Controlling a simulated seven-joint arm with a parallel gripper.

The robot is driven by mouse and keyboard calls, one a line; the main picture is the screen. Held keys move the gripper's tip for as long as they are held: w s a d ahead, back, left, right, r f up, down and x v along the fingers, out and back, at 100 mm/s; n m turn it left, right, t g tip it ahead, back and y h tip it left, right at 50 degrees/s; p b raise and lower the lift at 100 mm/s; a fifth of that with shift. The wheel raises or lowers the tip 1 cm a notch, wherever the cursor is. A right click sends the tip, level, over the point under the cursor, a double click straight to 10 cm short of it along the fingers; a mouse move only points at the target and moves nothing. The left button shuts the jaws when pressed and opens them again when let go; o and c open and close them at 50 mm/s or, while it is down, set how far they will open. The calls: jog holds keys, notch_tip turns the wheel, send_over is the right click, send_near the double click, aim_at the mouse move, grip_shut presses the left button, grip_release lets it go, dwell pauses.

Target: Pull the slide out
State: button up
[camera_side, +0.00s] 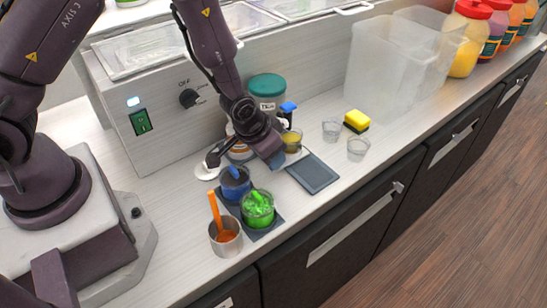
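The cup sealer is mostly hidden behind my wrist. Parts that seem to belong to it show around the wrist: a white round piece (207,171) at left and a blue knob (288,107) at upper right. A clear cup with yellow contents (292,140) stands just right of my wrist, near a pale plate edge that may be the slide; I cannot tell for sure. My gripper (272,160) points down beside this cup, in front of the sealer. Its fingers are small and partly hidden, so their opening and any contact with the slide cannot be made out.
A dark flat pad (312,173) lies right of my gripper. A blue container (235,184), a green-filled container (257,209) and a metal cup (226,239) stand in front. Clear cups (358,148) and a yellow sponge (356,121) are at right. The counter's front edge is close.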

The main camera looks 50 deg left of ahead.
jog(key=shift+x, duration=1.35)
jog(key=shift+c, duration=0.2)
grip_shut()
jog(key=shift+d, duration=4.9)
jog(key=shift+c, duration=0.5)
grip_release()
jog(key=shift+o, duration=0.7)
jog(key=shift+r, duration=0.1)
